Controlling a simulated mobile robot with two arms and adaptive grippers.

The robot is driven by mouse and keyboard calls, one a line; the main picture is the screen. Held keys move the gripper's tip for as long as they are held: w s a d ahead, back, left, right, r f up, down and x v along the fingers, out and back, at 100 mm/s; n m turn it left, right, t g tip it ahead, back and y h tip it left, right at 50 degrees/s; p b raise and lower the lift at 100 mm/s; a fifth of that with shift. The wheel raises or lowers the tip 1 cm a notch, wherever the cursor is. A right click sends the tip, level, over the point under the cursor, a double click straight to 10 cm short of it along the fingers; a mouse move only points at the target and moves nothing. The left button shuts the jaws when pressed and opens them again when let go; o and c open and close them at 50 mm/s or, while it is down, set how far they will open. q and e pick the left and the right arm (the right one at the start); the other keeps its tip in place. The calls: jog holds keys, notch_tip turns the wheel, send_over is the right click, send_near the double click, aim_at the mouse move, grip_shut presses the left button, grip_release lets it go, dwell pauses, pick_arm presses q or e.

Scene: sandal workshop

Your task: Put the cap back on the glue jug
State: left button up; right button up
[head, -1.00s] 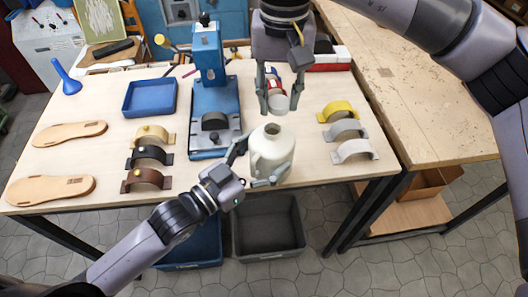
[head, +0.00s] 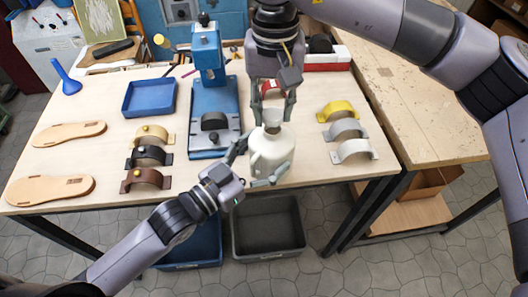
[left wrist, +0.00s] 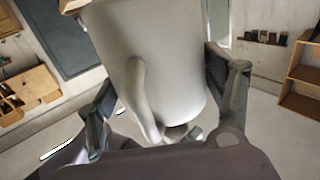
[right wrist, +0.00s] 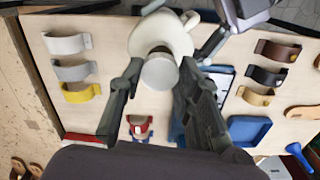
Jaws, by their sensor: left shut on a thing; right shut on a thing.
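The cream glue jug (head: 273,153) stands upright near the front edge of the bench. My left gripper (head: 254,167) is shut around its body; in the left wrist view the jug (left wrist: 165,60) fills the space between the fingers, its handle facing the camera. My right gripper (head: 272,117) points down over the jug, shut on the pale round cap (head: 273,116). In the right wrist view the cap (right wrist: 160,73) sits between the fingertips, overlapping the jug's top (right wrist: 150,35).
A blue press (head: 213,110) and a blue tray (head: 150,97) stand left of the jug. Strap pieces lie on both sides, with sandal soles (head: 70,133) at far left. A red thing (head: 270,87) lies behind my right gripper. A grey bin (head: 268,228) is below the bench front.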

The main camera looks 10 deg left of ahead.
aim_at(273, 114)
jog(key=shift+f, duration=0.2)
jog(key=shift+s, duration=0.1)
dwell(0.5)
jog(key=shift+f, duration=0.9)
jog(key=shift+f, duration=0.5)
